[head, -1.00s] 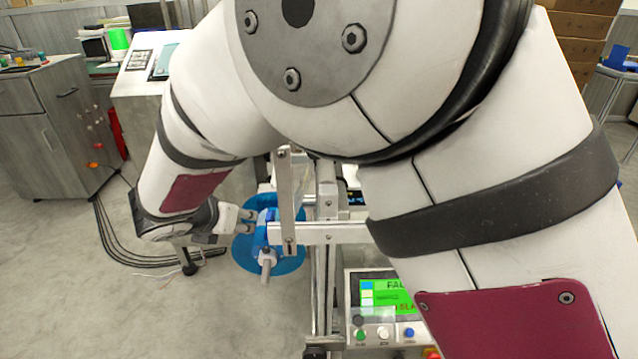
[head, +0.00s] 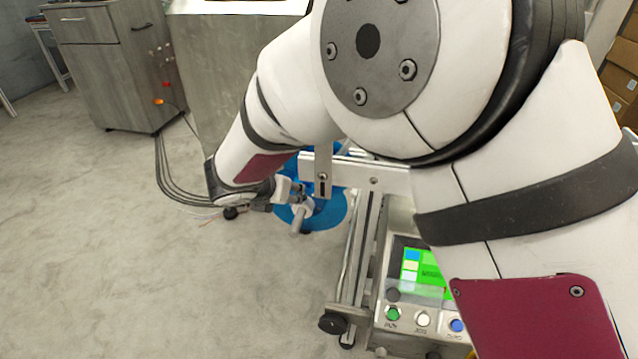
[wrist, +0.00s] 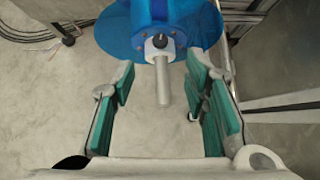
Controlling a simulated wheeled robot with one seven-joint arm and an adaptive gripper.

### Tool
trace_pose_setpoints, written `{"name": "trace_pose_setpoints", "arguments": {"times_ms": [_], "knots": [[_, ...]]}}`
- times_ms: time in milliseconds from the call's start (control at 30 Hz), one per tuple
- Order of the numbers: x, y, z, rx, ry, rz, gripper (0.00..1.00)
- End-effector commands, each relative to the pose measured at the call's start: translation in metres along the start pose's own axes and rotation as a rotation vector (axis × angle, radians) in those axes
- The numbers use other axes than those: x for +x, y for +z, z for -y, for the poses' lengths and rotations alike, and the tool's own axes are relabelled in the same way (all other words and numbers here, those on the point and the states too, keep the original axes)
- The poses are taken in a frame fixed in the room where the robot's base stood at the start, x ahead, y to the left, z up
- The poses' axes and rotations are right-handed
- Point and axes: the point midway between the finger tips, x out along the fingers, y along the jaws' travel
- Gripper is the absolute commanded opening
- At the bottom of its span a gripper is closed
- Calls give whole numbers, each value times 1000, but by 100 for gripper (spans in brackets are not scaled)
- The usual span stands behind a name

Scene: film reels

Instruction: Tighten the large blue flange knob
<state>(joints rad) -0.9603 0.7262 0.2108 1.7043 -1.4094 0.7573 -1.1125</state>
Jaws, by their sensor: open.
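The large blue flange (head: 330,212) is a round blue disc at the end of the machine's arm. In the wrist view the blue flange (wrist: 108,38) fills the top middle, with a blue hub (wrist: 153,15) in front. A grey shaft (wrist: 164,88) sticks out of the hub toward me; it also shows in the head view (head: 299,220). My gripper (wrist: 165,90) is open, its green-padded fingers apart on either side of the shaft, and neither finger touches it. In the head view my gripper (head: 290,192) is beside the hub, partly hidden.
The machine frame has a metal upright (head: 364,240) and a control panel with a green screen (head: 425,268) and buttons. A grey cabinet (head: 112,65) stands at the back left, with cables (head: 165,180) on the floor.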

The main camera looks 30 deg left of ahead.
Motion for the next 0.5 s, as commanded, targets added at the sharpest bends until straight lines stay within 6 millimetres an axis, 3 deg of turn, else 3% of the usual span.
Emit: {"name": "trace_pose_setpoints", "arguments": {"times_ms": [200,500], "knots": [[48,-2,1,3,-3,-1,41],[97,-1,0,2,-1,0,41]]}}
